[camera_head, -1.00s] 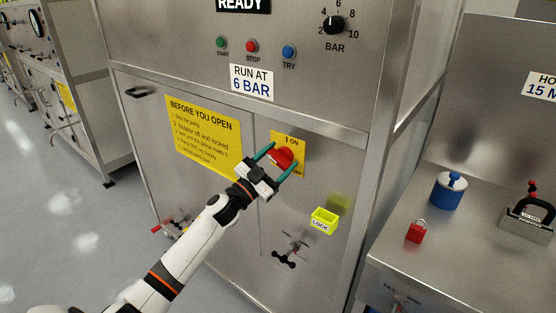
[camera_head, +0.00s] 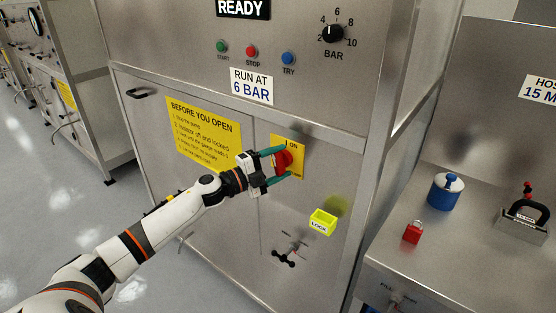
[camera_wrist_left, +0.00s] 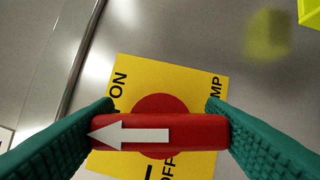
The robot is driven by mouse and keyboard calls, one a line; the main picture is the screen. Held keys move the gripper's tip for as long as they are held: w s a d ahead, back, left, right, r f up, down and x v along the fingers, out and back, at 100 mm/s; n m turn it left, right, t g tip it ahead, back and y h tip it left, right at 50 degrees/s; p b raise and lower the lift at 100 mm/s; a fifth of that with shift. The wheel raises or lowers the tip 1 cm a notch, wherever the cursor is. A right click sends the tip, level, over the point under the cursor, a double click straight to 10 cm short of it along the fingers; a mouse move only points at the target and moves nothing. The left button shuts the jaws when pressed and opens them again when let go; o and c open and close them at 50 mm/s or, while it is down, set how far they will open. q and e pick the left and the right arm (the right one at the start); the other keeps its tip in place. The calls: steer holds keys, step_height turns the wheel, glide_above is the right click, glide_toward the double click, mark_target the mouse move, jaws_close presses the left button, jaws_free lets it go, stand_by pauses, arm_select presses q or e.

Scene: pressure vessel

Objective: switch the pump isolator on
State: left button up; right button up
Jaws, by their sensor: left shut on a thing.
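The pump isolator is a red rotary handle (camera_head: 284,160) on a yellow plate (camera_head: 297,145) on the cabinet's right door. My left gripper (camera_head: 281,164) is shut on the red handle, one green finger above and one below it. In the left wrist view the handle (camera_wrist_left: 195,132) spans between the two fingers (camera_wrist_left: 160,132). Its white arrow points left, toward the side of the plate (camera_wrist_left: 135,75) where ON is printed. OFF is partly hidden below the handle. My right gripper is not in view.
A yellow LOCK box (camera_head: 323,221) is on the door below right, with a black-knobbed valve (camera_head: 285,257) to its lower left. A red padlock (camera_head: 412,232) and a blue pot (camera_head: 446,191) stand on the steel bench at right. A pressure knob (camera_head: 333,34) is above.

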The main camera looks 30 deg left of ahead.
arm_select(q)
steer(key=shift+m+g+p, duration=0.5)
steer(key=shift+m, duration=0.7)
steer(key=shift+f, duration=0.1)
steer(key=o, duration=1)
steer(key=shift+s+a+f, duration=0.1)
steer(key=shift+s+a, duration=0.15)
steer(key=shift+s, duration=0.15)
steer(key=shift+r+b+v, duration=0.1)
steer(key=shift+b+v, duration=0.7)
steer(key=shift+v, duration=1.95)
steer(key=shift+r+b+v, duration=0.15)
steer(key=shift+b+v, duration=0.65)
steer(key=shift+v, duration=1.95)
steer(key=shift+s, duration=0.1)
